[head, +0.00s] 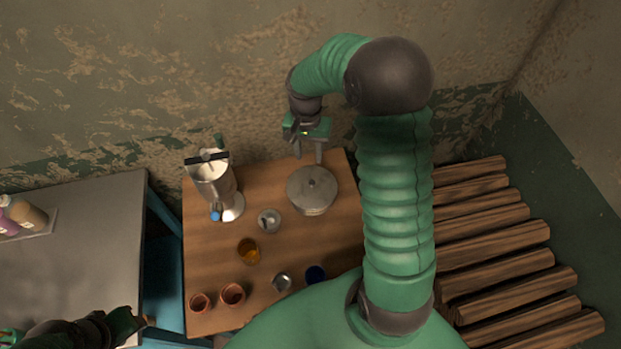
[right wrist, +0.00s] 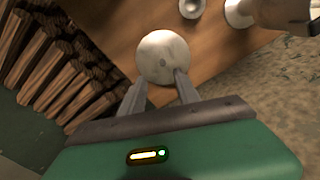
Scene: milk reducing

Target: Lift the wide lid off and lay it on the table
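The wide lid (head: 313,184) is a round grey disc with a small knob at its centre. It sits on a metal pot (head: 315,211) at the back right of the wooden table. My right gripper (head: 308,156) is above the lid's far edge, its fingers pointing down and apart. In the right wrist view the lid (right wrist: 162,50) lies just beyond the open fingertips (right wrist: 159,78), with nothing between them. Part of my left arm shows at the lower left of the head view; its fingers cannot be made out clearly.
A metal urn-like vessel (head: 214,182) stands left of the pot on the wooden table (head: 208,259). Bare wood lies between pot and cups. Log slats (head: 490,232) lie right.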

